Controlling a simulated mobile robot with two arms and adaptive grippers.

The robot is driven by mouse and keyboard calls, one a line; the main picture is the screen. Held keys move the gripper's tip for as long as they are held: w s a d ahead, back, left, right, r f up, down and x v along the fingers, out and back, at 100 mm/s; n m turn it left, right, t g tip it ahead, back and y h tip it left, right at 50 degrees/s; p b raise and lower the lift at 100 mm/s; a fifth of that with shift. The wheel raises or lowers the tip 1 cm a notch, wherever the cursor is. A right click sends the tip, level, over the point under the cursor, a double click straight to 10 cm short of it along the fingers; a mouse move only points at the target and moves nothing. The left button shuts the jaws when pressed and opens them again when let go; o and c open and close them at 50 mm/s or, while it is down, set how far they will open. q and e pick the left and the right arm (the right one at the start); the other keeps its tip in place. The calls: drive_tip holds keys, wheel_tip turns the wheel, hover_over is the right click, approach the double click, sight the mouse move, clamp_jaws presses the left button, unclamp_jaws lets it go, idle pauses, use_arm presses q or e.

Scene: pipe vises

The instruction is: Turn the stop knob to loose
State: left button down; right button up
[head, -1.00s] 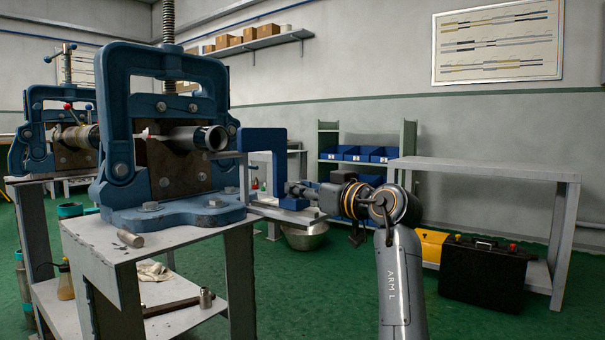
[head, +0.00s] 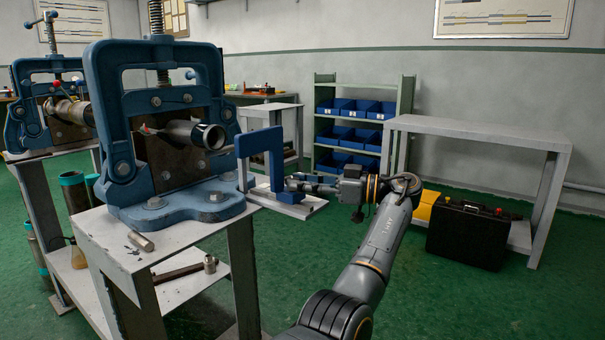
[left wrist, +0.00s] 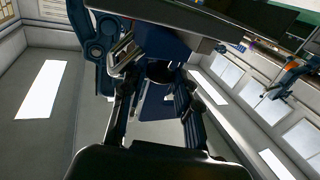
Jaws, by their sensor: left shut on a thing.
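In the left wrist view, my left fingers (left wrist: 157,100) stand on both sides of a dark round part (left wrist: 160,72), which looks like the stop knob, below the blue bracket (left wrist: 165,45). The fingers hide much of the knob, so its turn angle and any marking cannot be read. My right gripper is out of view.
A pipe (head: 195,134) lies in the near vise. A second vise (head: 48,110) stands at the left. A grey table (head: 475,128), a black case (head: 467,235) and a shelf with blue bins (head: 350,107) are at the right and back. Green floor is free at the front right.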

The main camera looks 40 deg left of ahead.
use_arm(q)
drive_tip(key=shift+g, duration=0.3)
idle(0.4)
drive_tip(key=c, duration=1)
unclamp_jaws()
drive_tip(key=shift+a, duration=0.1)
